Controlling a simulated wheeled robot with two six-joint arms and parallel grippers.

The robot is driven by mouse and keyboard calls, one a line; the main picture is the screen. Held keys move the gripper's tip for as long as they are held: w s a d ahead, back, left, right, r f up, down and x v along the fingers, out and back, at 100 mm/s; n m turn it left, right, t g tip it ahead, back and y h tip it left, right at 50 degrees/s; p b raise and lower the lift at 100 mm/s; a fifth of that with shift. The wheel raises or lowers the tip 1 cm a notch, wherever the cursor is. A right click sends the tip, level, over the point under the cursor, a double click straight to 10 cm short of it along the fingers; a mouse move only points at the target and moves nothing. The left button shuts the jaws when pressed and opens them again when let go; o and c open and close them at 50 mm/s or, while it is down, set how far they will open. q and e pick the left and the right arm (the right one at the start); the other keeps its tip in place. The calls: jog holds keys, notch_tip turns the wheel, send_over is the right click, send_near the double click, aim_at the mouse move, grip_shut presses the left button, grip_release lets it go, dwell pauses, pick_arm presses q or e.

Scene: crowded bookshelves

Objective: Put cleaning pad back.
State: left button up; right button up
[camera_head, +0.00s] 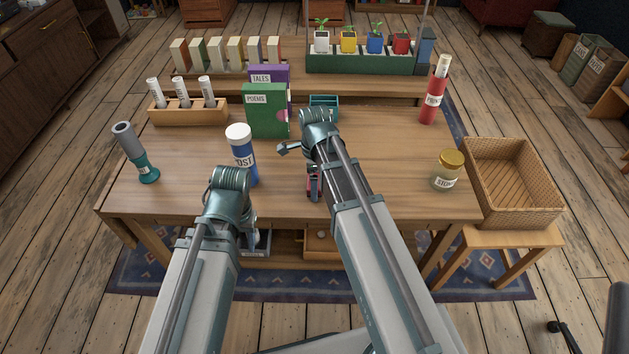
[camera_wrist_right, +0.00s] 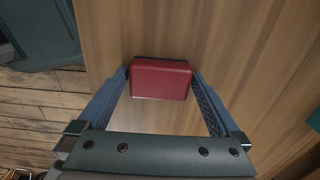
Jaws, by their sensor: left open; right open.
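A dark red block, which looks like the cleaning pad (camera_wrist_right: 161,79), lies on the wooden table between the fingertips of my right gripper (camera_wrist_right: 160,76) in the right wrist view. The fingers are open, one on each side of it and very close; I cannot tell if they touch it. In the head view my right wrist hides most of the pad, and only a bit of red shows below it. My left gripper (camera_head: 246,220) is near the table's front edge, partly hidden by its own arm, with nothing seen in it. A small teal open holder (camera_head: 323,101) stands behind my right wrist.
A blue bottle with a white cap (camera_head: 241,150) stands close to my left wrist. Green and purple books (camera_head: 265,112) stand behind. A yellow-lidded jar (camera_head: 448,170), a red cylinder (camera_head: 433,95) and a teal-grey cylinder (camera_head: 135,152) stand farther out. A wicker basket (camera_head: 540,212) is at right.

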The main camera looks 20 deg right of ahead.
notch_tip(320, 180, up, 12)
jog(key=p, duration=1.2)
jog(key=s+n, duration=0.8)
jog(key=n, duration=1.3)
jog(key=s+a+r+n+h+p, duration=0.1)
jog(key=s+a+r+n+p, duration=0.3)
jog(key=a, duration=0.6)
notch_tip(320, 180, up, 3)
jog(key=shift+s+a+f+p, duration=0.1)
jog(key=shift+s+a+p, duration=0.15)
jog(key=shift+s+p, duration=0.95)
jog(key=shift+d, duration=0.1)
